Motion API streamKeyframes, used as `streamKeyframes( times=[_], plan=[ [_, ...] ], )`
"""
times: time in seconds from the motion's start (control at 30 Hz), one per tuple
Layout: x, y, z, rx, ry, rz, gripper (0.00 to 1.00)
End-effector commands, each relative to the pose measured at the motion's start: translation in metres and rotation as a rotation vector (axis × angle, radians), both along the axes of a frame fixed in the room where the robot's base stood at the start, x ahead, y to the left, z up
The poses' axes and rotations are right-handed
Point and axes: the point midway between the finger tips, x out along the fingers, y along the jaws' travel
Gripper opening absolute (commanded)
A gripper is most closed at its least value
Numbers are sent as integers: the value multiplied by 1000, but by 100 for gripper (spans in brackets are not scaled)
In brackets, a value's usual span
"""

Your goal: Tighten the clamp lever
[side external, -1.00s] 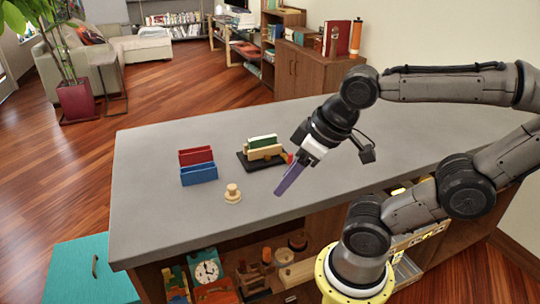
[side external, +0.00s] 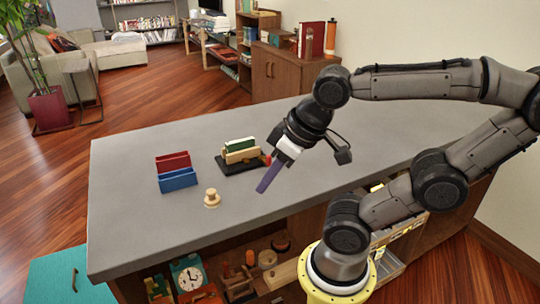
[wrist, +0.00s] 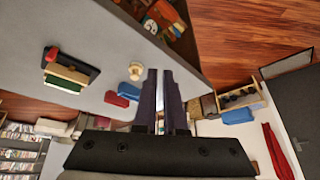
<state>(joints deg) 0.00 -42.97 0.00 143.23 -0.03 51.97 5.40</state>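The clamp (side external: 238,167) is a black base holding pale wooden blocks and a green block on the grey counter. A red-orange tip (side external: 267,160), perhaps its lever, shows at its right end. In the wrist view the clamp (wrist: 75,66) lies at the left, with a red knob (wrist: 52,54) on it. My gripper (side external: 262,190) has long purple fingers pointing down, above the counter and in front of the clamp, apart from it. In the wrist view the fingers (wrist: 160,72) stand a narrow gap apart, with nothing between them.
A turned wooden knob piece (side external: 212,199) stands left of my gripper. A blue bin (side external: 178,180) and a red bin (side external: 173,161) sit further left. The grey counter (side external: 130,220) is clear around them. Shelves with toys are below the counter's front edge.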

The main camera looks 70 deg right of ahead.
Motion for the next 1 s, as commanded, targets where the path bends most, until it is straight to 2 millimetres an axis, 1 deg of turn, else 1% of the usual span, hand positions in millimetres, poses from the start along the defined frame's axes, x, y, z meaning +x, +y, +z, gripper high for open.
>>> streamKeyframes(
  times=[0.1, 0.27, 0.47, 0.57, 0.67, 0.77, 0.87, 0.97, 1.0],
  plan=[
    [-3, -2, 2, 61, 14, -137, 0],
    [1, -8, 15, 156, 23, -390, 0],
    [14, -27, 30, 251, 53, -766, 0],
    [23, -40, 37, 290, 62, -974, 0],
    [33, -56, 44, 321, 65, -1191, 0],
    [43, -75, 48, 341, 64, -1421, 0],
    [54, -99, 50, 350, 53, -1662, 0],
    [64, -130, 49, 344, 35, -1920, 0],
    [68, -144, 47, 335, 26, -2016, 0]
  ],
)
